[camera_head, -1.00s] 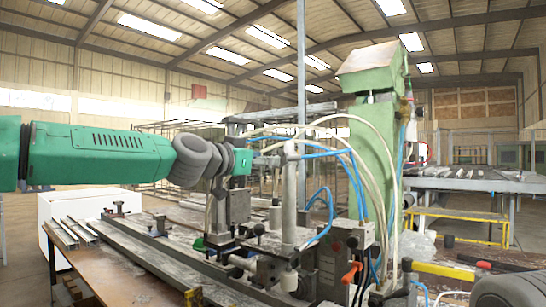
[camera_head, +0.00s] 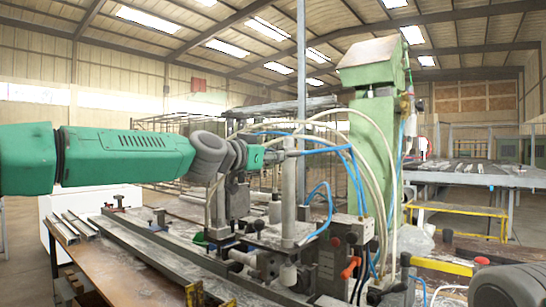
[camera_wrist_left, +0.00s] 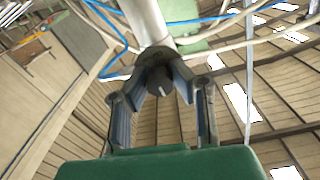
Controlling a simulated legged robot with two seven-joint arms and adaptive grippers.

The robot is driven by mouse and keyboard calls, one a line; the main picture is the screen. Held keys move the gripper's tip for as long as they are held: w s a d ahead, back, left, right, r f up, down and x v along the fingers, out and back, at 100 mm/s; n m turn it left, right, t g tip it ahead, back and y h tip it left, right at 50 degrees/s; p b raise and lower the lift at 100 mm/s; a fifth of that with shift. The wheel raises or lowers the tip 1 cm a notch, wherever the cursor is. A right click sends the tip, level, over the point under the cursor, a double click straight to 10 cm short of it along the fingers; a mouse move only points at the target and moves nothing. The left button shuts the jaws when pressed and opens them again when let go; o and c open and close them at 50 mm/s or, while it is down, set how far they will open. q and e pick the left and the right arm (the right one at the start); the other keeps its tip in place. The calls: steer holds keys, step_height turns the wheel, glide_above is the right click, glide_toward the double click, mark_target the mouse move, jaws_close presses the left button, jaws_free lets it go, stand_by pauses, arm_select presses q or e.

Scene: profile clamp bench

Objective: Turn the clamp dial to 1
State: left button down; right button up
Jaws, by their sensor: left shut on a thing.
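The clamp dial (camera_wrist_left: 160,80) is a dark round knob with a short white mark, on the side of a pale upright post (camera_wrist_left: 146,22). The same post (camera_head: 289,190) stands mid-bench in the head view. My left gripper (camera_wrist_left: 158,88) has its two fingers on either side of the knob and is shut on it. In the head view the left gripper (camera_head: 275,154) reaches the post from the left, and the dial is too small and covered to make out. The white mark slants in the wrist view; I cannot read any numbers.
Blue and cream hoses (camera_head: 335,150) loop close around the post. A green machine column (camera_head: 375,140) stands right behind it. Clamp blocks and an orange-red handle (camera_head: 350,267) sit below. Long metal profiles (camera_head: 165,252) lie on the bench at left.

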arm_select(q)
steer(key=n, duration=0.4)
steer(key=shift+f, duration=0.1)
steer(key=c, duration=1.3)
jaws_free()
steer(key=shift+c, duration=0.2)
steer(key=shift+a, duration=0.1)
steer(key=shift+s+a, duration=0.1)
steer(key=v, duration=1.1)
steer(key=shift+s+a, duration=0.25)
